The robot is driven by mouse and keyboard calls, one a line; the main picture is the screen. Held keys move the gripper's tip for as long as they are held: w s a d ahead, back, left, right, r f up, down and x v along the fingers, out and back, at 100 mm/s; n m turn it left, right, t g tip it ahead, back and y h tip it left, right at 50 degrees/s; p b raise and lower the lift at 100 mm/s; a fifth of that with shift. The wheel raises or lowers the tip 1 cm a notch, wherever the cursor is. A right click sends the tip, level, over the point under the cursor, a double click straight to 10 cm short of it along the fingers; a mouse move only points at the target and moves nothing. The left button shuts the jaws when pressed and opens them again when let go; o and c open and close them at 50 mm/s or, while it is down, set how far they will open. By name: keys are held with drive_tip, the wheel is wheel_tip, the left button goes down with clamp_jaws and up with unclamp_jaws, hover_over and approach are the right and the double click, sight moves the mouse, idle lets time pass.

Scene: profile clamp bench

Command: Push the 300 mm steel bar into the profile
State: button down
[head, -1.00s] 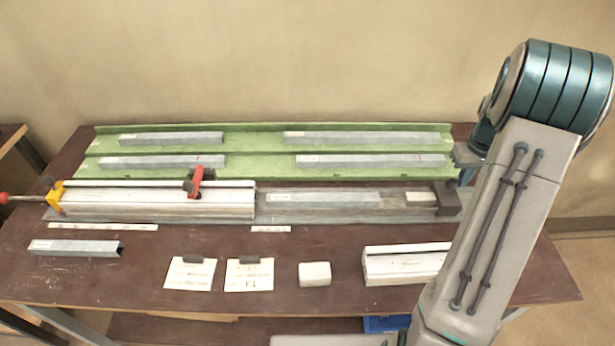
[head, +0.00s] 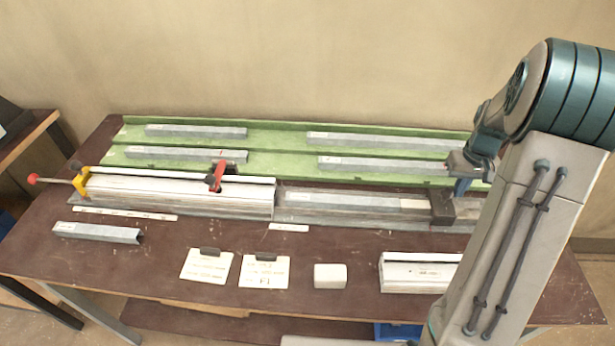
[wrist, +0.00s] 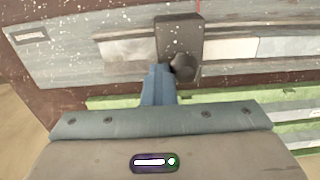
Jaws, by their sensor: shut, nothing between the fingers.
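The pale aluminium profile (head: 180,195) lies clamped along the left of the fixture. The grey steel bar (head: 340,202) lies in line with it on the right, in the channel, its left end at the profile's right end. Whether any of it is inside is hidden. A dark slider block (head: 442,207) with a pale piece (head: 413,204) on its left stands behind the bar. My gripper (head: 463,187) is shut and empty, down at the slider. In the wrist view its blue fingers (wrist: 158,72) are beside the dark block (wrist: 180,40) and its round knob; contact is unclear.
A green tray (head: 280,143) with several grey bars lies behind the fixture. A loose bar (head: 97,232), two cards (head: 207,266), a pale block (head: 330,275) and a short profile piece (head: 415,272) lie in front. A red-handled clamp (head: 215,177) rises over the profile.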

drive_tip(key=shift+w+a, duration=0.1)
drive_tip(key=shift+a, duration=18.95)
drive_tip(key=shift+d, duration=0.1)
drive_tip(key=shift+d, duration=0.7)
wheel_tip(320, 180, up, 7)
drive_tip(key=p, duration=0.4)
